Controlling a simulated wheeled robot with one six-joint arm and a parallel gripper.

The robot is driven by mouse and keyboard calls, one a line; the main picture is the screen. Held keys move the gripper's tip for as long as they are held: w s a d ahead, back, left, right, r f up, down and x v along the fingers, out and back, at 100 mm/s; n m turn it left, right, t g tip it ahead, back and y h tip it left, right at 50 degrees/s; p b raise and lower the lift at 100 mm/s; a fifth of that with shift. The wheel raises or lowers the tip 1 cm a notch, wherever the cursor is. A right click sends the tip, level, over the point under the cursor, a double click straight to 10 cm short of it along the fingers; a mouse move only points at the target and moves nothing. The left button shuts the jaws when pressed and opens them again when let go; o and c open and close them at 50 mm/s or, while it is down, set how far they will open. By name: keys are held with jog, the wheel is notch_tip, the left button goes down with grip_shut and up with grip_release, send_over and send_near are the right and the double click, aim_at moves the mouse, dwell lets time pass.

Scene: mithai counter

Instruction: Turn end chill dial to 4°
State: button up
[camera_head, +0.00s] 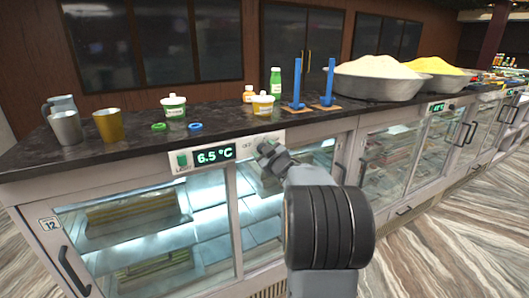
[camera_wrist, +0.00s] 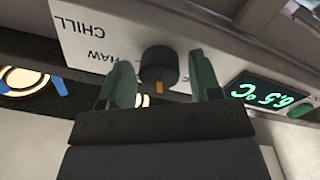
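The dial (camera_wrist: 158,66) is a dark round knob with an orange mark at its lower edge in the wrist view. It sits on a white control panel (camera_wrist: 85,48) lettered CHILL and HAW, seen upside down. My gripper (camera_wrist: 163,82) is open, with one green finger on each side of the dial and a visible gap to each. The green display (camera_head: 215,155) reads 6.5 °C in the head view and shows in the wrist view (camera_wrist: 270,92) too.
A green switch (camera_head: 182,160) marked LIGHT is left of the display. The dark countertop (camera_head: 60,158) above holds cups, tubs, bottles, blue stands and two heaped bowls. Glass-fronted chiller doors (camera_head: 150,235) are below. The striped floor (camera_head: 440,250) in front is clear.

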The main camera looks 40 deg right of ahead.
jog(key=shift+o, duration=0.5)
jog(key=shift+s, duration=0.1)
jog(key=s+a, duration=0.2)
jog(key=s, duration=1.1)
jog(key=shift+s+a+f+b, duration=0.15)
jog(key=shift+s+b, duration=0.1)
jog(key=shift+b, duration=0.15)
